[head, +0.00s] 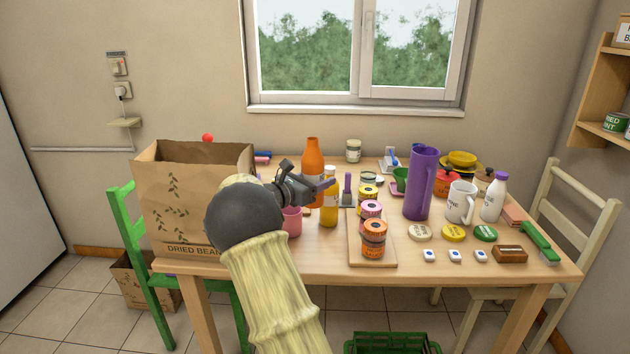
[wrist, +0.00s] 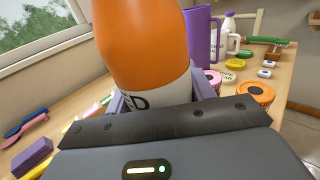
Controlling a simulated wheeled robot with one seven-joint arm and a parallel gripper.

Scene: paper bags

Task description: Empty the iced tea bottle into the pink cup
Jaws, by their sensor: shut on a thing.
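My gripper (head: 318,185) is shut on an orange bottle (head: 312,155) with a white label, upright above the table's left half. In the wrist view the bottle (wrist: 143,45) stands between my purple fingers, which clasp it at the label; only a "D" reads clearly. Its top is cut off there. I cannot tell whether its base touches the table. The pink cup (head: 293,221) stands on the table just right of my arm, below and left of the bottle, partly hidden by the arm. The cup is not in the wrist view.
An amber bottle (head: 329,208) stands close right of the held bottle. A wooden board (head: 357,250) with several cans is further right, then a purple pitcher (head: 420,185) and a white mug (head: 461,203). A paper bag (head: 180,200) stands at the left.

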